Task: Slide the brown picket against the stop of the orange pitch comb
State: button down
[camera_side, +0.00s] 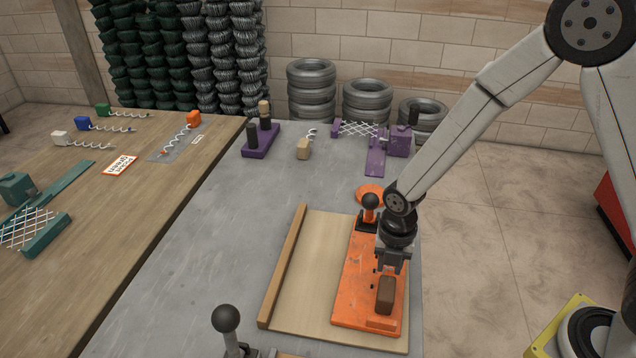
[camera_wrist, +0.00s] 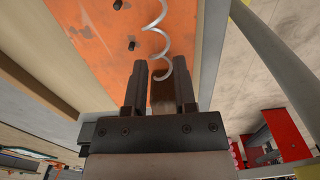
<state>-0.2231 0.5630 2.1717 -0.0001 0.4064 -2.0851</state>
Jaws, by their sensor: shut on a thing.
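The brown picket has a brown block handle (camera_side: 385,295) and a pale wire spiral (camera_wrist: 158,38). My gripper (camera_side: 389,272) is shut on the brown handle over the orange pitch comb (camera_side: 355,285). In the wrist view the handle (camera_wrist: 163,92) sits between the two dark fingers of my gripper (camera_wrist: 160,80), and the spiral extends over the orange plate (camera_wrist: 95,30) beside small black pegs (camera_wrist: 131,46). A low raised orange bar (camera_side: 382,323) lies near the plate's front end; I cannot tell if it is the stop. The spiral is hidden in the side view.
The comb lies on a pale wooden board (camera_side: 310,270) with a brown rail (camera_side: 283,265) along its left. A black-knobbed lever (camera_side: 370,203) stands at the comb's back end. Another knobbed lever (camera_side: 226,320) stands front left. Grey bench (camera_side: 215,235) is clear left of the board.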

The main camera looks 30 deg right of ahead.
jog(key=shift+s+a, duration=0.55)
jog(key=shift+a, duration=0.05)
dwell(0.7)
jog(key=shift+c, duration=1.7)
grip_release()
jog(key=shift+r, duration=0.1)
jog(key=shift+r, duration=3.8)
jog(key=shift+d, duration=0.15)
